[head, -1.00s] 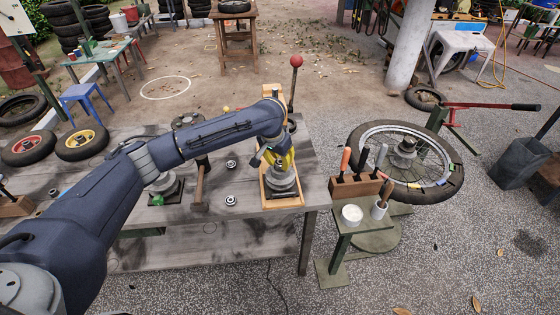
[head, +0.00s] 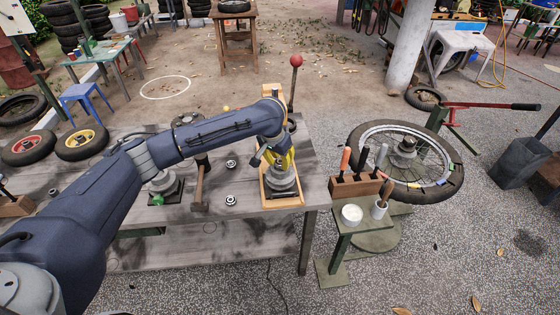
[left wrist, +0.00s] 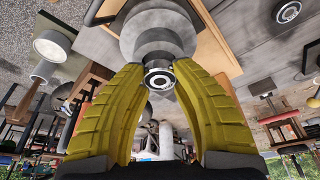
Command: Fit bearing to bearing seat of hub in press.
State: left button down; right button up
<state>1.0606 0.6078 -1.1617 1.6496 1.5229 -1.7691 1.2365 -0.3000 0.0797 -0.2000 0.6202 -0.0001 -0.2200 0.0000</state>
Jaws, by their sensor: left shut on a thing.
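My left gripper (head: 284,164) is over the press at the right end of the bench, its yellow fingers pointing down. In the left wrist view its fingers (left wrist: 158,72) are shut on a small ringed bearing (left wrist: 158,80). The grey stepped hub (head: 283,183) stands upright on the wooden base of the press (head: 296,203). In the left wrist view the hub (left wrist: 158,38) is directly beyond the bearing, in line with it. I cannot tell whether the bearing touches the seat, as the bearing covers it. My right gripper is not in view.
Two other small bearings, one farther back (head: 231,164) and one nearer (head: 231,200), lie on the bench left of the press. A hammer (head: 199,188) lies left of them. The press lever with a red knob (head: 296,61) rises behind. A tool stand (head: 352,187) is at the right.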

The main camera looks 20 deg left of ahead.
pick_arm(q)
jog(key=shift+f, duration=0.75)
jog(key=c, duration=0.6)
grip_release()
jog(key=shift+v, duration=3.45)
jog(key=shift+v, duration=6)
jog(key=shift+d, duration=0.1)
